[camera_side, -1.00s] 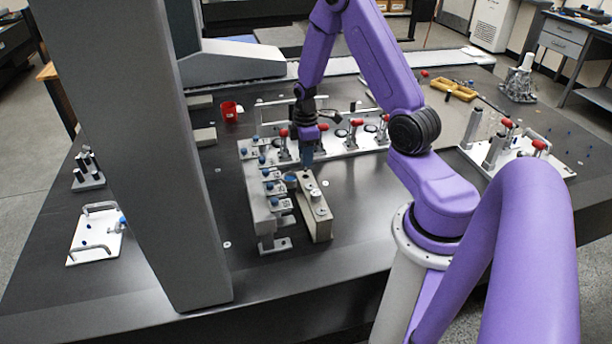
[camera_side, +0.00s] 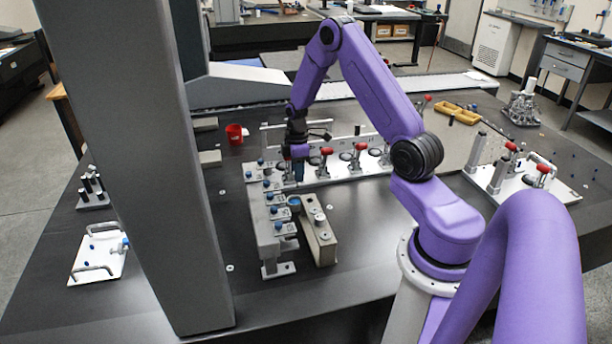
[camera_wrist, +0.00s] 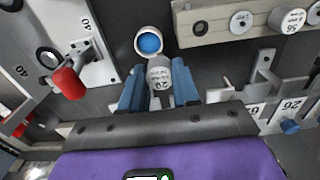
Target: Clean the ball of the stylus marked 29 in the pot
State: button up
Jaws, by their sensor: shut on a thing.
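My gripper (camera_side: 298,176) points down above the rack area in the side view. In the wrist view its two blue fingers (camera_wrist: 158,92) are shut on a grey cylindrical stylus body (camera_wrist: 159,78). Its label faces the camera upside down and seems to read 29. The ball end is hidden beneath the body. The pot (camera_wrist: 139,43), a pale ring with a blue inside, lies just beyond the held stylus in the wrist view. It also shows in the side view (camera_side: 294,202), below the gripper at the end of a beige block. I cannot tell the height between stylus and pot.
The beige block (camera_wrist: 208,26) with round pieces stands beside the pot. A grey rack (camera_side: 272,236) with blue-knobbed, numbered slots is close to the gripper. A plate with red-handled clamps (camera_side: 327,152) stands behind. A red cup (camera_side: 234,134) is farther left.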

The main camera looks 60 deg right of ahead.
jog(key=shift+w+d+f, duration=0.6)
jog(key=shift+w, duration=0.5)
send_over(294, 203)
jog(key=shift+d+f, duration=0.15)
jog(key=shift+f, duration=3)
jog(key=shift+f, duration=0.3)
jog(key=n, duration=0.5)
jog(key=shift+n, duration=0.4)
jog(key=m, duration=0.5)
jog(key=shift+m, duration=0.3)
jog(key=m, duration=0.6)
